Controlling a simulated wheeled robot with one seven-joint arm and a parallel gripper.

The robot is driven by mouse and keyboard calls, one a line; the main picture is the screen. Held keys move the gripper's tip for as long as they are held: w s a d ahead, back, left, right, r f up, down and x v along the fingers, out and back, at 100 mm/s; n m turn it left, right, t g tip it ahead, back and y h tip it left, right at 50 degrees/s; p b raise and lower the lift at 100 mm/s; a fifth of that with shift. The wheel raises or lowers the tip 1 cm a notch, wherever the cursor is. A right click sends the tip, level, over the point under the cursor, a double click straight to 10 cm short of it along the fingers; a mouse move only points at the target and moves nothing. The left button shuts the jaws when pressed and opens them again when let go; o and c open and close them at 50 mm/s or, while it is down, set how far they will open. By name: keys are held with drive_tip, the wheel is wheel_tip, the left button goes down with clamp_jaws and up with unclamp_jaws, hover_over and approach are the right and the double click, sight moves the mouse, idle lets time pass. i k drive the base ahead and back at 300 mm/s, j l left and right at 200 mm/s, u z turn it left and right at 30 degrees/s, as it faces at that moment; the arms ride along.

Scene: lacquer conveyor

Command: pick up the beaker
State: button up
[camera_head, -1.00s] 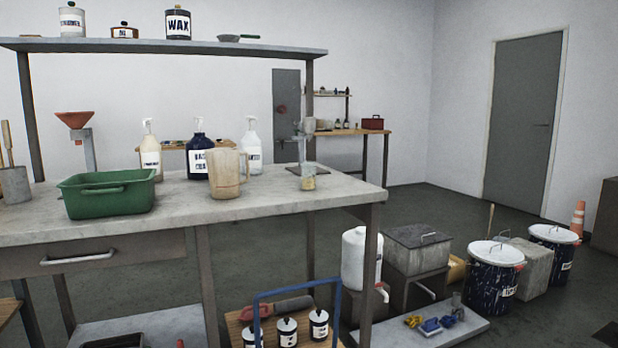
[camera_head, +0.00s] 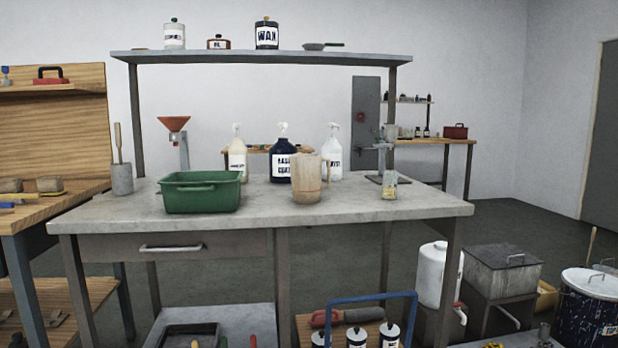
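A small clear vessel (camera_head: 389,187) with a pale yellowish lower part, which looks like the beaker, stands upright near the right end of the grey worktop (camera_head: 420,206). It is in front of a metal stand (camera_head: 378,160), and I cannot tell if the two touch. A larger tan jug-like container (camera_head: 305,180) stands nearer the middle of the worktop. My gripper is not in view.
A green bin (camera_head: 202,192) sits left on the worktop, with labelled bottles (camera_head: 283,160) behind the tan container. A shelf (camera_head: 262,57) spans above. A blue-handled cart (camera_head: 372,297), a white canister (camera_head: 437,273) and drums stand low in front and right.

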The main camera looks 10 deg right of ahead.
sight(389, 182)
drive_tip(key=i+z, duration=0.15)
drive_tip(key=i, duration=0.5)
drive_tip(key=i+j+z, duration=0.15)
drive_tip(key=i, duration=0.45)
